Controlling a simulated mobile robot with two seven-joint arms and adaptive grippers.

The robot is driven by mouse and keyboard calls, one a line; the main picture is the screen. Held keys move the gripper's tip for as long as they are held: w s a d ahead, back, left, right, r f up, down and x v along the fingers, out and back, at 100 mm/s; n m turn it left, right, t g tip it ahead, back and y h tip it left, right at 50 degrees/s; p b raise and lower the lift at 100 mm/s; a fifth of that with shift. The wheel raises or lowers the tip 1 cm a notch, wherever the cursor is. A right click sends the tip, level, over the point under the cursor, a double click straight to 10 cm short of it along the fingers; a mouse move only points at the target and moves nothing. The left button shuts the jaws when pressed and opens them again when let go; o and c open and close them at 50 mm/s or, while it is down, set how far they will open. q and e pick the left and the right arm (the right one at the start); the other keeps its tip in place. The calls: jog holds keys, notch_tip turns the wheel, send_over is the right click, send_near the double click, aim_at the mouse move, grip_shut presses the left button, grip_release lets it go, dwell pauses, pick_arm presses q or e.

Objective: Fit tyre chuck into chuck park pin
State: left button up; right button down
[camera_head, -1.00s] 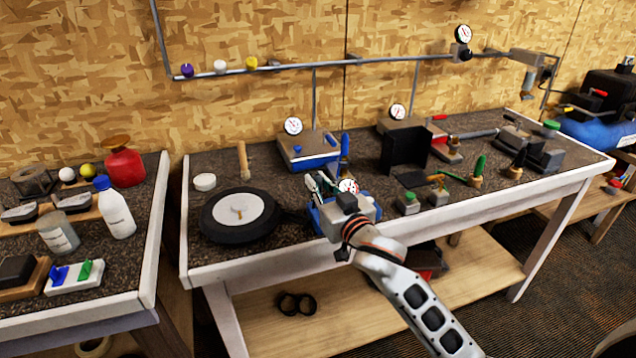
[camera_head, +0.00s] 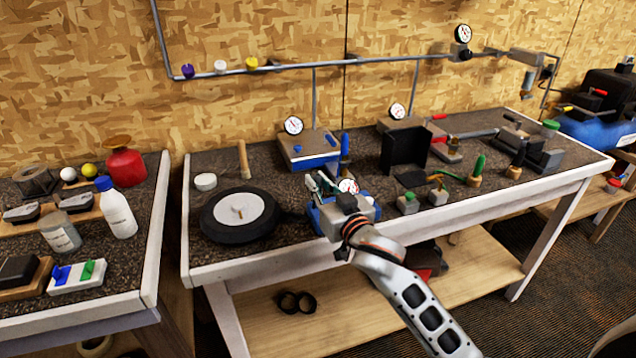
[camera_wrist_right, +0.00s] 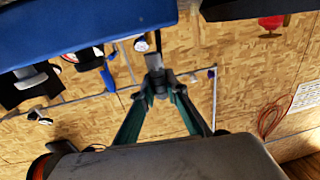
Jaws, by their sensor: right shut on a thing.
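My right gripper (camera_head: 318,180) is over the front edge of the middle bench, beside a small white dial gauge (camera_head: 348,186) and a blue-sided block (camera_head: 330,212). In the right wrist view, its green fingers (camera_wrist_right: 157,90) are closed on a small grey piece, which I take to be the tyre chuck (camera_wrist_right: 154,68). The chuck is mostly hidden by the gripper in the head view. I cannot make out the chuck park pin for certain, nor whether the chuck touches it. My left gripper is not in view.
A black tyre with a white hub (camera_head: 240,212) lies left of the gripper. A blue gauge box (camera_head: 308,150) stands behind, with a dark upright panel (camera_head: 404,150) to its right. Green-topped fittings (camera_head: 408,201) stand on the right. A blue surface (camera_wrist_right: 80,28) fills the wrist view's upper left.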

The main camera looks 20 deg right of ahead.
jog(key=shift+p, duration=0.35)
jog(key=shift+f+b, duration=0.7)
jog(key=shift+f, duration=0.6)
jog(key=c, duration=1.9)
grip_release()
jog(key=s, duration=0.4)
jog(key=s+d, duration=0.1)
jog(key=s, duration=0.7)
jog(key=shift+d+r, duration=0.1)
jog(key=shift+d, duration=0.25)
jog(key=s+f+n+g, duration=0.1)
jog(key=s+f+g, duration=0.1)
jog(key=s+f, duration=0.4)
jog(key=s+f+n+g, duration=0.1)
jog(key=s+f, duration=0.6)
jog(key=f, duration=0.9)
jog(key=s+a+f+g, duration=0.1)
jog(key=s+f+g, duration=0.3)
jog(key=s+f, duration=0.3)
notch_tip(320, 180, down, 4)
jog(key=shift+s+a+r+n, duration=0.1)
jog(key=shift+s+n, duration=0.05)
jog(key=shift+n, duration=0.25)
